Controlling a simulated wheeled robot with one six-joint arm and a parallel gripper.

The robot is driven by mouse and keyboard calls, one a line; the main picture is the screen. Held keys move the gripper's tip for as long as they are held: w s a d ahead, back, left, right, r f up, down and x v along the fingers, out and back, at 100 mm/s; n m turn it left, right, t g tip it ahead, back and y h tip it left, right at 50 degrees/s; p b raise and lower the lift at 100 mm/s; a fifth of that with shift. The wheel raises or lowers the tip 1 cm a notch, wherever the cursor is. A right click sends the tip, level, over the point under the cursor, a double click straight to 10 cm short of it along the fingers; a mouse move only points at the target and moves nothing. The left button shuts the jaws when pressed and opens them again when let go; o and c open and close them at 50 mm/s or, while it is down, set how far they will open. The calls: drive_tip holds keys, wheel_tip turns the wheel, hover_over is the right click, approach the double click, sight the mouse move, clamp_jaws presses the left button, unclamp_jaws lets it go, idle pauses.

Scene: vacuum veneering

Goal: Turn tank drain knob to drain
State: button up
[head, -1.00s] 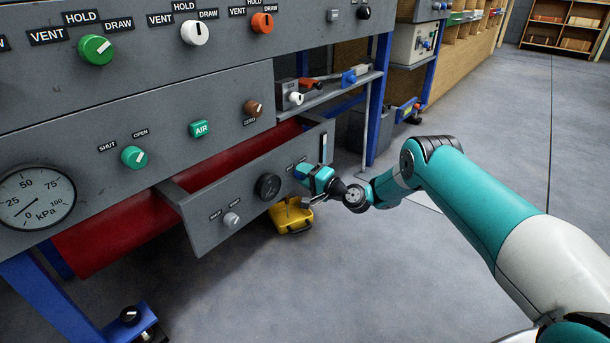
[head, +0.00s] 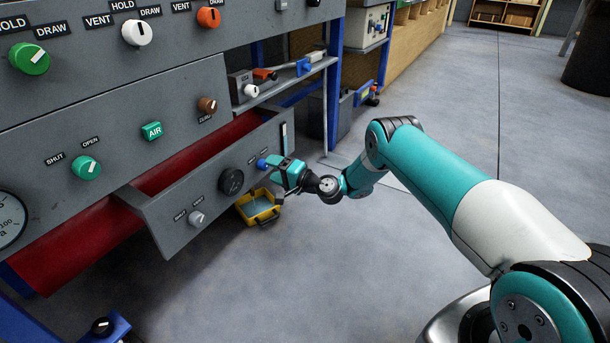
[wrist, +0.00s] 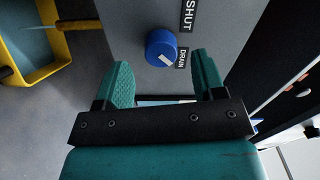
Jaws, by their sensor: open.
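The tank drain knob is blue with a white mark (wrist: 161,47); in the head view it shows (head: 262,164) at the right end of the grey drawer-like front panel. Beside it, in the wrist view, are the labels SHUT (wrist: 188,15) and DRAIN (wrist: 182,57). The white mark lies on the side of the knob near the DRAIN label; its exact setting is hard to tell. My gripper (wrist: 160,72) is open, its teal fingers spread on either side of the knob's line. The knob sits just beyond the fingertips, and I see no contact. The gripper also shows in the head view (head: 275,168).
A yellow tray (head: 247,223) stands on the floor below the panel, also at the wrist view's upper left (wrist: 55,72). A blue leg (head: 334,85) stands behind.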

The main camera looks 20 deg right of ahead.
drive_tip(key=p+v, duration=1.4)
drive_tip(key=p, duration=0.1)
drive_tip(key=shift+s+d, duration=0.15)
drive_tip(key=shift+r, duration=0.1)
